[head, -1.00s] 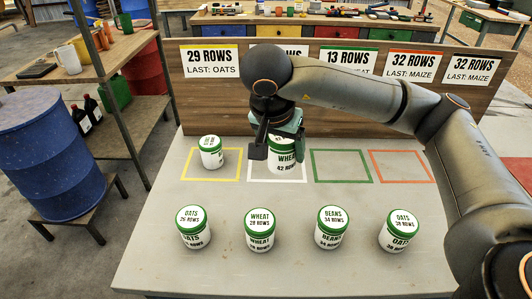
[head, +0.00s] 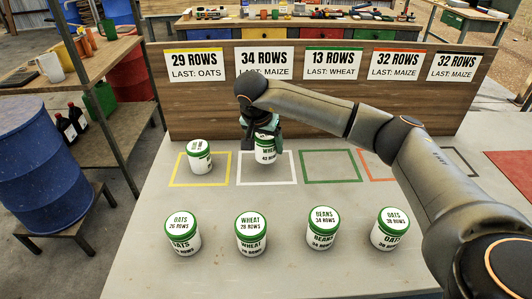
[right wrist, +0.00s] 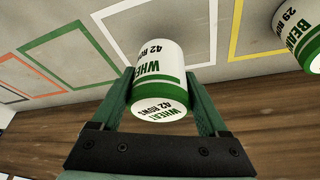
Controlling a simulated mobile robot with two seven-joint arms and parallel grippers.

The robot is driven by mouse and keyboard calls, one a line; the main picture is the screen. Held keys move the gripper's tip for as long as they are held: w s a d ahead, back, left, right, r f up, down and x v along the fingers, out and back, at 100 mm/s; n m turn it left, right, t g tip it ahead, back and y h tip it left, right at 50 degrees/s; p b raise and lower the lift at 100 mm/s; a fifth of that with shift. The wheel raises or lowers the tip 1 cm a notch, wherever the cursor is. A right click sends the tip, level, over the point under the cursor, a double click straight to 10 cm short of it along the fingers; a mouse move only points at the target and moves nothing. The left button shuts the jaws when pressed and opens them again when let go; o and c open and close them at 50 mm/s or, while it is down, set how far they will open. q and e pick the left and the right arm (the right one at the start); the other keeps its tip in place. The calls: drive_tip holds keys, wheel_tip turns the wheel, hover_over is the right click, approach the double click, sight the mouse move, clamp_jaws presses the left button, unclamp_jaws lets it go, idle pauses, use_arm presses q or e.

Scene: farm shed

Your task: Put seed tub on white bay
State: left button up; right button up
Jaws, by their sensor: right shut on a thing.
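The seed tub (head: 266,155) is white with a green lid and reads WHEAT, 42 ROWS. My right gripper (head: 262,128) is shut on it, and in the right wrist view its green fingers (right wrist: 160,108) press both sides of the tub (right wrist: 157,68). The tub is over the rear part of the white bay (head: 268,184), a painted white outline; it looks upright, and I cannot tell whether its base touches the table. My left gripper is not in view.
A BEANS tub (head: 199,157) stands in the yellow bay (head: 200,186) to the left. The green bay (head: 332,181) is empty. Several tubs, including a WHEAT 28 ROWS tub (head: 251,236), stand in the front row. A wooden sign board (head: 215,115) rises behind the bays.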

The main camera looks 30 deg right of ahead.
sight(266, 153)
drive_tip(key=shift+w+d+f, duration=0.15)
drive_tip(key=shift+f, duration=1.6)
drive_tip(key=shift+f, duration=0.1)
drive_tip(key=o, duration=1.4)
drive_tip(key=v, duration=1.2)
